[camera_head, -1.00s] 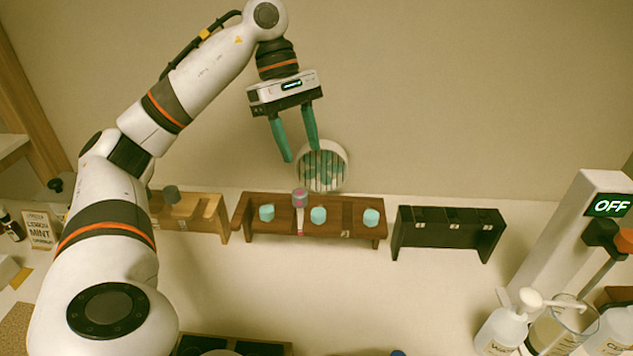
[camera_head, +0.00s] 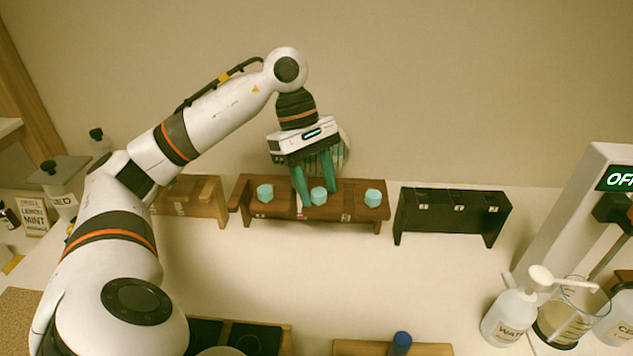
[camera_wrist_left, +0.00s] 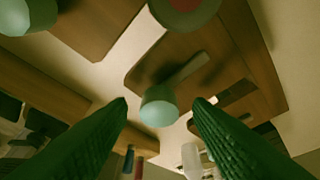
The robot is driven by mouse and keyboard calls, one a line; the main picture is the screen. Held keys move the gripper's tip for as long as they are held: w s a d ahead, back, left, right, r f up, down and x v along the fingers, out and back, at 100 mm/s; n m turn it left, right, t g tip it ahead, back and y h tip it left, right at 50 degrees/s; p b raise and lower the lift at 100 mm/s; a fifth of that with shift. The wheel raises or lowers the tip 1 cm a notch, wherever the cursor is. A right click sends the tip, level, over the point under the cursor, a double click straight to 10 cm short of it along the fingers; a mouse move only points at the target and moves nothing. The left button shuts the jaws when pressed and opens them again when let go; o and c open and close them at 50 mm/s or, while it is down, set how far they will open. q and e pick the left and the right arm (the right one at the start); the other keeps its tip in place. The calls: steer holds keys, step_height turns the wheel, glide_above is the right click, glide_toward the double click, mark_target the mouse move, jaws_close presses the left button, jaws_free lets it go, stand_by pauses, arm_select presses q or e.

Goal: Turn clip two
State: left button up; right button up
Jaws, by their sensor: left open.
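A brown wooden rack (camera_head: 347,200) stands at the back middle, with teal caps on its left (camera_head: 265,193), middle (camera_head: 319,196) and right (camera_head: 373,198). My left gripper (camera_head: 317,192) points down over this rack, open. Its green fingers stand around the middle cap, one at each side, apparently apart from it. In the left wrist view a teal cap (camera_wrist_left: 160,106) shows between the fingers, and a round piece with a reddish centre (camera_wrist_left: 185,5) is cut off at the top. A small pinkish bit (camera_head: 300,214) shows under one fingertip, mostly hidden. I cannot tell which piece is clip two.
A light wooden rack (camera_head: 208,194) stands at left, partly behind my arm, and a black rack (camera_head: 452,209) at right. The middle counter is clear.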

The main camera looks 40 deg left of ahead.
arm_select(q)
steer(key=c, duration=1)
